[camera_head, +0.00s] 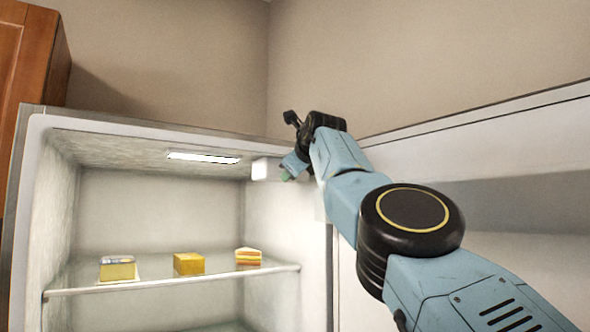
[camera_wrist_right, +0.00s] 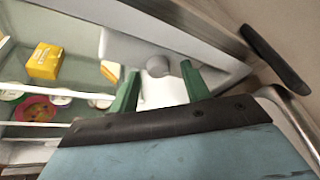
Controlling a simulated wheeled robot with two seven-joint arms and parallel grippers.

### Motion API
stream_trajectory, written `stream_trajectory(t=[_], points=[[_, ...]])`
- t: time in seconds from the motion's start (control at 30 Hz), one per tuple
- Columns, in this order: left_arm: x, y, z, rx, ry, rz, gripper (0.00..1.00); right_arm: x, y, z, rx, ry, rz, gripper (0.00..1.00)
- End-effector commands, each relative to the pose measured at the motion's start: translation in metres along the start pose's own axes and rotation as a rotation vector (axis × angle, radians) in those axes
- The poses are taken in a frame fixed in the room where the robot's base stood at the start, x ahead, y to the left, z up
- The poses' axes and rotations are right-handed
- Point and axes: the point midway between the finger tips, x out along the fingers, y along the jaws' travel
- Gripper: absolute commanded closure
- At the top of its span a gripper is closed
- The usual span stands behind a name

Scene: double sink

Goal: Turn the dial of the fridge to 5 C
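The fridge (camera_head: 37,200) stands open with its lit inside facing me. A white control box (camera_head: 262,170) sits at the upper right inside it. In the right wrist view the grey round dial (camera_wrist_right: 157,66) shows on this white housing. My right gripper (camera_wrist_right: 160,68) is open, with one green finger on each side of the dial; I cannot tell whether either finger touches it. In the head view my right gripper (camera_head: 287,174) is beside the control box, partly hidden by my wrist. The dial and its marks are not readable. My left gripper is not in view.
A glass shelf (camera_head: 170,284) below holds a packaged yellow food (camera_head: 118,268), a yellow block (camera_head: 188,264) and a cake slice (camera_head: 248,257). The open fridge door (camera_head: 480,150) is at right. A wooden cabinet (camera_head: 30,60) is at upper left. The space above the shelf is clear.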

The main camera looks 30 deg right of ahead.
Motion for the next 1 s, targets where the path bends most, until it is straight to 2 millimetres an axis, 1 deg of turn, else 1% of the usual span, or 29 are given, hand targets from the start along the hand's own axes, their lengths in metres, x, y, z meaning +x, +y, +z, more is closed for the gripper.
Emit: stream_trajectory(t=[0.27, 0.37, 0.47, 0.57, 0.77, 1.0], points=[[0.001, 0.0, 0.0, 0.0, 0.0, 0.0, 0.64, 0.0, 0.001, -0.001, 0.0, 0.001, 0.002, 0.53], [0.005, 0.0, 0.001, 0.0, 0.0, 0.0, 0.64, -0.003, 0.002, -0.001, 0.0, 0.0, 0.002, 0.53], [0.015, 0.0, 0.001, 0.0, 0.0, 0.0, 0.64, -0.01, 0.003, -0.002, 0.0, 0.0, 0.002, 0.53], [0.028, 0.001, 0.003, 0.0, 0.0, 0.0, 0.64, -0.021, 0.004, -0.003, 0.001, -0.001, 0.001, 0.53], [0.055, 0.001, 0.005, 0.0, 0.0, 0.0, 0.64, -0.051, 0.004, -0.004, 0.0, -0.001, 0.0, 0.53], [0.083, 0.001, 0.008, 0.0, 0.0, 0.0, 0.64, -0.095, 0.004, -0.003, 0.0, -0.002, -0.001, 0.53]])
